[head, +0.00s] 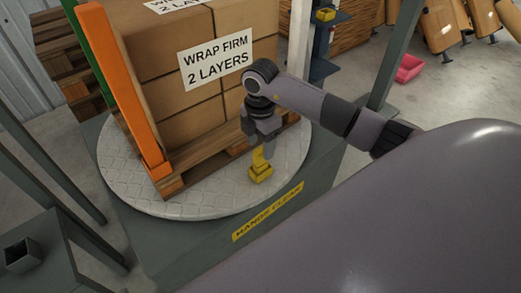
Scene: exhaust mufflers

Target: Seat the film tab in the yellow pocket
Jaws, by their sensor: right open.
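A small yellow pocket (261,176) sits on the round grey turntable (208,205), near the front right corner of the pallet. A narrow yellow piece (258,157) rises from it, just below my right gripper (264,146). I cannot tell whether this piece is the film tab or part of the pocket. My right gripper is open and points down over the pocket, its fingers at the top of the yellow piece. Whether they touch it is too small to tell. No other film tab can be made out. My left gripper is not in view.
Stacked cartons (193,91) stand on a wooden pallet (224,152) behind my right gripper. An orange upright (123,90) stands at the pallet's left. A grey post (398,55) rises at the right. A pink bin (409,68) lies on the floor beyond. The turntable's front is clear.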

